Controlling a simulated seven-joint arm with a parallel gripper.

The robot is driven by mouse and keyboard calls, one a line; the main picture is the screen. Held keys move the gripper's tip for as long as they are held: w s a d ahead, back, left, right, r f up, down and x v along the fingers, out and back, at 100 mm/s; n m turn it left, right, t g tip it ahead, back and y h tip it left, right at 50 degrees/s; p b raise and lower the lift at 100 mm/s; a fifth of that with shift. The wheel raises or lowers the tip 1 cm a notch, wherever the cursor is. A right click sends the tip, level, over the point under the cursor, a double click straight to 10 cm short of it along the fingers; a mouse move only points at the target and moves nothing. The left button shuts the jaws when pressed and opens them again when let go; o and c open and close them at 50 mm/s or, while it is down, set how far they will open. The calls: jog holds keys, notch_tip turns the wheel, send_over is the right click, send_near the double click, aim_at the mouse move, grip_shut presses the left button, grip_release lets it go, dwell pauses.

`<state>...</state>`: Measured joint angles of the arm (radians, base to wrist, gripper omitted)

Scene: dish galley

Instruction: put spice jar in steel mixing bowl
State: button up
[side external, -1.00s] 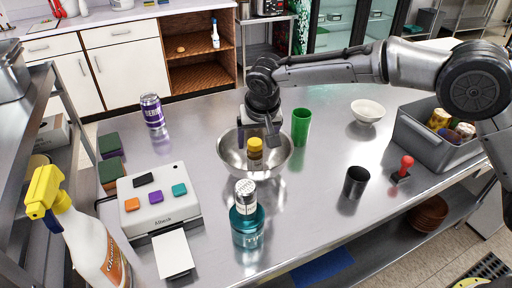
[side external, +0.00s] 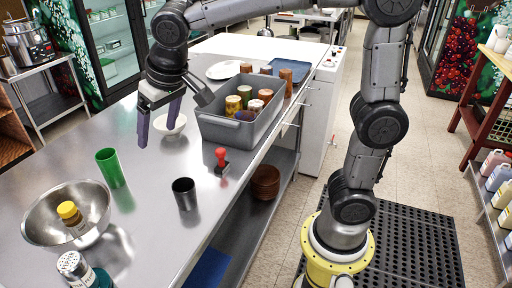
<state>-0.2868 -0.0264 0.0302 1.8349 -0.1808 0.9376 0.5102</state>
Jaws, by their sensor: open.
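The spice jar (side external: 72,216), with a yellow lid, is inside the steel mixing bowl (side external: 98,205) at the lower left. It looks slightly tilted; its lower part shows dark contents. My gripper (side external: 157,130) is open and empty, pointing down above the table.
The grey bin (side external: 223,133) holds several jars and cans. A green cup (side external: 111,168), a black cup (side external: 185,194) and a red-handled stamp (side external: 221,160) stand on the table. A teal bottle (side external: 98,279) stands close in front of the mixing bowl.

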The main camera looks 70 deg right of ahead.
jog(key=s+d+f, duration=0.1)
jog(key=s+d, duration=0.1)
jog(key=s, duration=0.5)
jog(key=s+d+f+n, duration=0.1)
jog(key=s+d+f, duration=0.1)
jog(key=s, duration=0.5)
jog(key=s+d+f+t, duration=0.1)
jog(key=s+d, duration=0.3)
jog(key=s, duration=0.4)
jog(key=shift+f+n, duration=0.3)
